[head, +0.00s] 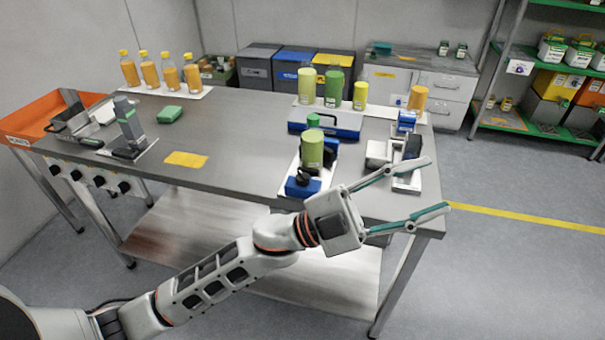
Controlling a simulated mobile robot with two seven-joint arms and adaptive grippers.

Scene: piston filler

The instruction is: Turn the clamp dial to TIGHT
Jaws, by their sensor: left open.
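A blue and dark clamp-like fixture (302,187) stands near the table's front edge, on a white base. A yellow-green jar (312,148) with a green cap stands upright in it. A dark knob-like part shows on the fixture's front; I cannot tell whether it is the clamp dial, and no TIGHT mark is readable. My left gripper (436,185) is open and empty, its two green-lined fingers spread wide and pointing right. It is in front of and to the right of the fixture, apart from it. My right gripper is not in view.
A white and black device (378,152) with a blue roll stands behind my left fingers, at the table's right end. A yellow card (186,159) lies on the open middle of the steel table (230,150).

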